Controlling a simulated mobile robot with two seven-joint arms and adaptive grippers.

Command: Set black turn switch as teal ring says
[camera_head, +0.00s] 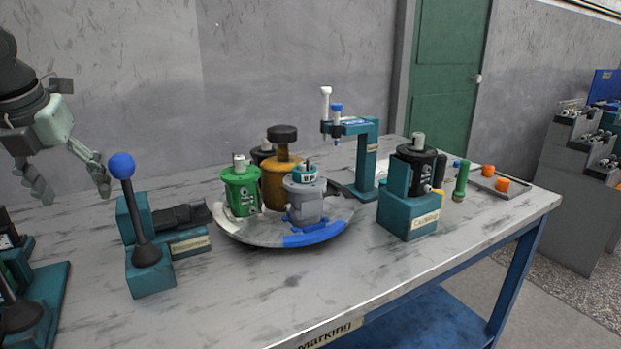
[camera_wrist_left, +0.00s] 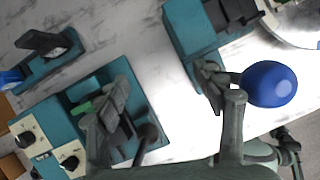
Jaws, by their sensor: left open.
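A teal ring (camera_head: 304,173) with pale lettering that looks like "UP" sits on top of the grey motor (camera_head: 304,200) on the turntable. In the left wrist view two black knobs show on cream plates at the lower left, one black turn switch (camera_wrist_left: 28,138) and a second black knob (camera_wrist_left: 70,162). I cannot tell which is the task's switch; their settings are too small to read. My left gripper (camera_head: 70,183) is open and empty above the left part of the table; its spread fingers also show in the left wrist view (camera_wrist_left: 160,97). My right gripper is out of view.
A blue-balled lever (camera_head: 122,167) on a teal base stands just right of my left gripper. The round turntable (camera_head: 245,232) carries several motors, including a green one (camera_head: 240,190). A teal stand (camera_head: 405,215) holds a black motor. The table's front middle is clear.

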